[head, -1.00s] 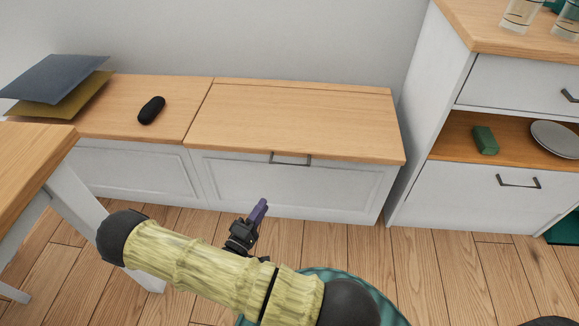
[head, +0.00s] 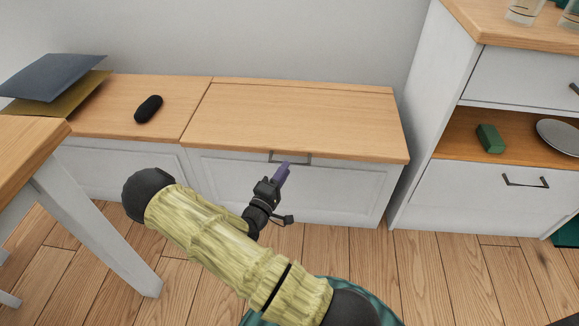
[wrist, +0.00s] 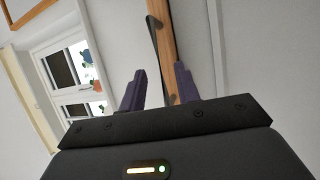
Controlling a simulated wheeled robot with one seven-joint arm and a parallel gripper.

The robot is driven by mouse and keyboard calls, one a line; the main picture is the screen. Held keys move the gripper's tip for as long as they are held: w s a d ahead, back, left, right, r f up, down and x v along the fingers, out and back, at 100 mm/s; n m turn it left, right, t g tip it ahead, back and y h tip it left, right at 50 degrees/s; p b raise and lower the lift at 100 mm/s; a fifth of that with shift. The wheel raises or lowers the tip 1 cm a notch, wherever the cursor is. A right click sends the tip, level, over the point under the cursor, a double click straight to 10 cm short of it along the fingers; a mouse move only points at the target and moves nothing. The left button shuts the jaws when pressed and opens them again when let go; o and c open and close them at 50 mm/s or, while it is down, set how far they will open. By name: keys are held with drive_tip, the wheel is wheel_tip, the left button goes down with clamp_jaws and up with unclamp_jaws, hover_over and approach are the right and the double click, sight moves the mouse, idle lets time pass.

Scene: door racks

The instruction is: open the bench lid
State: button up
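The bench lid (head: 270,122) is a light wood panel on the right half of a low white bench (head: 330,189), and it lies closed. A dark bar handle (head: 290,160) sits at the lid's front edge; it also shows in the wrist view (wrist: 154,35), beside the wooden edge (wrist: 163,40). My gripper (head: 284,168) is just in front of and below the handle. The head view does not show whether a finger touches the handle.
A black oblong object (head: 149,109) and cushions (head: 50,80) lie on the left bench section. A wooden table (head: 25,150) stands at left. A white cabinet (head: 425,140) stands close to the bench's right end. The lid top is clear.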

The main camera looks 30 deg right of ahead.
drive_tip(key=b+x, duration=0.1)
drive_tip(key=x, duration=0.3)
clamp_jaws()
